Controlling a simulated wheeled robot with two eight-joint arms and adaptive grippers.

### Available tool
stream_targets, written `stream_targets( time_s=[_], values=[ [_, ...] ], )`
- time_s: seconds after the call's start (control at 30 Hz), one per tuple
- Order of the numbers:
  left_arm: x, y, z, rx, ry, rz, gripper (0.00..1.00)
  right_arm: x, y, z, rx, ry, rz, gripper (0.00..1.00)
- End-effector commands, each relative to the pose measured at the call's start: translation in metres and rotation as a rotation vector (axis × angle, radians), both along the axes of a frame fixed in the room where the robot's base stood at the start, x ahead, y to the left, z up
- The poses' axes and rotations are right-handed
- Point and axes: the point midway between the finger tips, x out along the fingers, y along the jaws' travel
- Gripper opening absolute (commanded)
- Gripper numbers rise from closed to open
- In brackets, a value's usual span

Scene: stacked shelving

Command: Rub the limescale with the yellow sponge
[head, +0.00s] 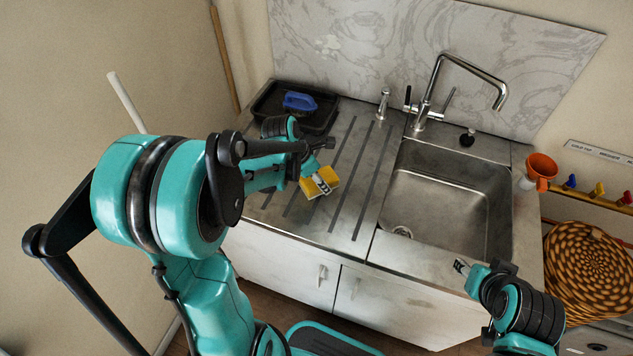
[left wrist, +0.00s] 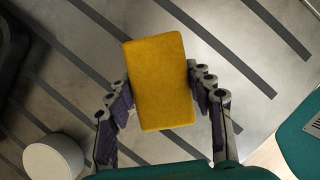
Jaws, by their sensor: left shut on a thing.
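The yellow sponge (head: 320,182) is held in my left gripper (head: 319,184), above the ribbed drainboard left of the sink. In the left wrist view the sponge (left wrist: 160,82) sits between the two fingers of my left gripper (left wrist: 162,92), which press on its long sides. A faint whitish patch (head: 327,44) shows on the marbled back panel; it may be the limescale, but I cannot be sure. The sponge is well apart from it. My right gripper (head: 461,266) is by the front edge of the counter below the sink; its opening is too small to judge.
A dark tray (head: 265,108) with a blue object (head: 299,101) stands at the back left of the drainboard. The tap (head: 424,105) rises behind the empty sink basin (head: 445,208). An orange cup (head: 541,168) is at the right edge, above a woven round mat (head: 588,268).

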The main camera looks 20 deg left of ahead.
Motion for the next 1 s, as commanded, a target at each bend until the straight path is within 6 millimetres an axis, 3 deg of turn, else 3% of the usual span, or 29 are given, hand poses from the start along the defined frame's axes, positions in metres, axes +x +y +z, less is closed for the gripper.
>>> stream_targets(
  time_s=[1.0],
  values=[
    [-0.023, 0.030, -0.001, 0.000, 0.000, 0.000, 0.29, 0.000, 0.000, 0.000, 0.000, 0.000, 0.000, 0.41]
  ],
)
